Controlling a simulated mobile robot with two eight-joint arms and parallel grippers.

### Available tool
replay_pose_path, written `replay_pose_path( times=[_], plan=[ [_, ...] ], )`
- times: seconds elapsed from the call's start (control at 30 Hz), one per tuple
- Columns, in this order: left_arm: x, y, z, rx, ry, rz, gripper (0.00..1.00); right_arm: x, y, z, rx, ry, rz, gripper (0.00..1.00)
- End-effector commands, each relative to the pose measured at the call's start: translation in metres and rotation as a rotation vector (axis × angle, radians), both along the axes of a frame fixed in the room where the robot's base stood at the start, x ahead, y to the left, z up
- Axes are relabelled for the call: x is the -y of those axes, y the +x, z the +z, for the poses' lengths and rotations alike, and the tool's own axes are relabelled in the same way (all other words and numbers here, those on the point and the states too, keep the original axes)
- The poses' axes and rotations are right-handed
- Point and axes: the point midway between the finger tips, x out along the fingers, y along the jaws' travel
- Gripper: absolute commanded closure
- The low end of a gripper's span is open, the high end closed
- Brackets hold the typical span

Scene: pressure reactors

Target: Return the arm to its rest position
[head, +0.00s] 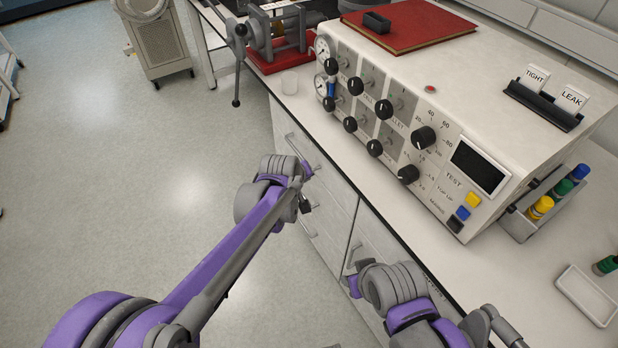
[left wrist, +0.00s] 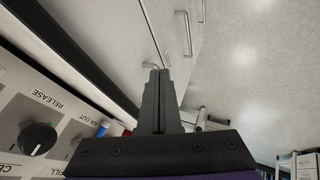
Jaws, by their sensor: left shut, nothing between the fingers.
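My left arm (head: 230,245) reaches in from the left in the head view, over the floor and in front of the bench's drawers. In the left wrist view my left gripper (left wrist: 158,74) is shut and its dark fingers lie together with nothing between them. In the head view its fingers are mostly hidden by the wrist. My right arm (head: 400,300) is folded at the bottom, close to the bench front. I cannot make out its fingertips.
The reactor control unit (head: 440,90) stands on the bench, with knobs facing me. A red book (head: 410,24) lies on it. A clear cup (head: 289,82) and a vise (head: 280,40) are behind. A white tray (head: 587,295) is right. Drawer handles (head: 300,158) stick out beside my left wrist.

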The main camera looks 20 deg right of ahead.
Motion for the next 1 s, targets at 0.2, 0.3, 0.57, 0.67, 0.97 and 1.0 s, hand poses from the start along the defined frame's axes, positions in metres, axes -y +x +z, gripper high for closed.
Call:
replay_pose_path(
  times=[0.2, 0.3, 0.57, 0.67, 0.97, 1.0],
  plan=[
    [-0.005, -0.007, 0.011, 0.000, 0.001, 0.000, 1.00, 0.000, 0.000, 0.001, 0.000, 0.000, 0.000, 0.56],
    [-0.005, -0.007, 0.011, 0.000, 0.001, 0.000, 1.00, 0.000, 0.000, 0.001, 0.000, 0.000, 0.000, 0.56],
    [-0.049, -0.022, 0.037, 0.008, 0.044, 0.002, 1.00, 0.000, 0.001, 0.012, 0.004, 0.000, 0.000, 0.56],
    [-0.096, -0.045, 0.061, 0.012, 0.098, 0.000, 1.00, 0.000, 0.002, 0.024, 0.007, 0.000, 0.000, 0.56],
    [-0.230, -0.152, 0.110, 0.006, 0.273, -0.021, 1.00, 0.000, 0.009, 0.060, 0.021, 0.000, 0.000, 0.56],
    [-0.244, -0.168, 0.112, 0.004, 0.295, -0.025, 1.00, 0.000, 0.010, 0.065, 0.023, 0.000, 0.000, 0.56]
  ],
)
